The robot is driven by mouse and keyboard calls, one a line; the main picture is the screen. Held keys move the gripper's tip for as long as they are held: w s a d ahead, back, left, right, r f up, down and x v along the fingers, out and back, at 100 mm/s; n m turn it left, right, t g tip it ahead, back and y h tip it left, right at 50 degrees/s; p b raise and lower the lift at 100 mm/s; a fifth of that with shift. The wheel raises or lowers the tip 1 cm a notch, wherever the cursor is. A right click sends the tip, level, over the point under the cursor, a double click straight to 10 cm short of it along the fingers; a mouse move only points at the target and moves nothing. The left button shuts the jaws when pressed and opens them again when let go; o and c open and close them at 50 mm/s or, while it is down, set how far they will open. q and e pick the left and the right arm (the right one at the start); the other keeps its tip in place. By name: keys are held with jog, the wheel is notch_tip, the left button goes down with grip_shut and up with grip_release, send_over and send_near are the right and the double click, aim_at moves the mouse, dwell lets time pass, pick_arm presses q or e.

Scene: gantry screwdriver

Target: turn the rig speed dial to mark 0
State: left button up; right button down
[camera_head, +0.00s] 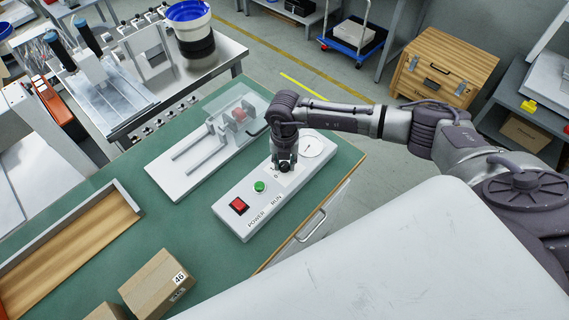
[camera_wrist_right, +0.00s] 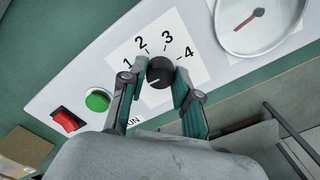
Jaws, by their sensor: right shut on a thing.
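The speed dial is a black round knob (camera_wrist_right: 160,72) on a white panel with marks 1, 2, 3 and 4 around it in the wrist view. A small light mark on the knob seems to face lower left; the 0 is hidden there behind a finger. My right gripper (camera_wrist_right: 160,76) has one finger on each side of the knob and is shut on it. In the head view my right gripper (camera_head: 284,164) points down at the control box (camera_head: 232,219) and hides most of the knob; a 0 shows beside it. My left gripper is not in view.
A green button (camera_head: 259,186) and a red switch (camera_head: 239,206) sit beside the dial, and a round gauge (camera_head: 313,147) on its other side. A rig with rails (camera_head: 205,152) stands behind on the green bench. A cardboard box (camera_head: 157,284) stands at the front.

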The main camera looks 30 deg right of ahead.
aim_at(285, 164)
jog(key=shift+r+n, duration=0.1)
jog(key=shift+n, duration=0.5)
jog(key=c, duration=0.8)
grip_release()
notch_tip(285, 164, up, 12)
jog(key=shift+f, duration=0.1)
